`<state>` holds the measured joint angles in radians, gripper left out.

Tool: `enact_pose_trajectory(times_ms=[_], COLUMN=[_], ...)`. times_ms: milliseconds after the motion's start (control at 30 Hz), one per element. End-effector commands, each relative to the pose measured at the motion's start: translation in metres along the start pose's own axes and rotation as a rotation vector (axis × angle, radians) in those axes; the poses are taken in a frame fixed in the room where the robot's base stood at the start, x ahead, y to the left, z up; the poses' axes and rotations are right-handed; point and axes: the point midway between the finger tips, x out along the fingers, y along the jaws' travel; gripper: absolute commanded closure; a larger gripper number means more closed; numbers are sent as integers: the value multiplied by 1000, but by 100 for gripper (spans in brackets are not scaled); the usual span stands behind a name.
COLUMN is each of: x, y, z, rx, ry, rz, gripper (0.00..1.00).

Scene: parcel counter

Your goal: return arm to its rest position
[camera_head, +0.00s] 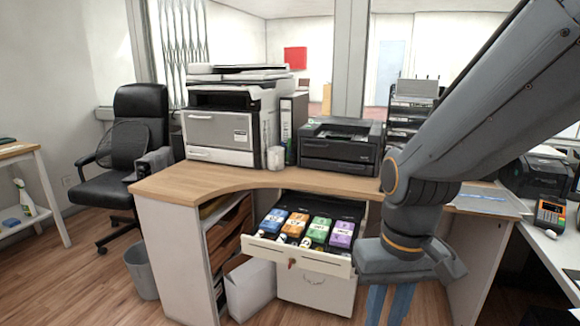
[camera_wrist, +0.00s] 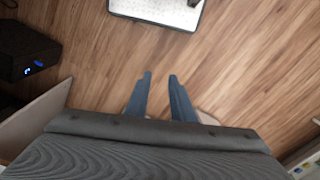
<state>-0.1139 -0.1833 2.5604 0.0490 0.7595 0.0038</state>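My arm reaches in from the upper right in the head view and bends down at the wrist. My gripper (camera_head: 388,312) points down at the right of the open drawer (camera_head: 300,259), apart from it, in front of the counter. In the wrist view my gripper's two blue-grey fingers (camera_wrist: 160,75) stand apart with only wood floor between them. It is open and empty.
The drawer holds several blue, orange, green and purple packs (camera_head: 318,230). The wooden counter (camera_head: 225,180) bears a large copier (camera_head: 220,130) and a black printer (camera_head: 340,146). A desk with a card terminal (camera_head: 550,213) stands right. Open floor lies front left.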

Motion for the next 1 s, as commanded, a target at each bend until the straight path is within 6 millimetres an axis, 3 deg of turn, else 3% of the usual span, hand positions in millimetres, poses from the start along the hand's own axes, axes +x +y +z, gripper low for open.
enact_pose_trajectory(times_ms=[600, 1000], x=[-54, -58], y=[28, 36], z=[9, 10], rx=[69, 82], ry=[-4, -3], rz=[25, 30], gripper=[78, 78])
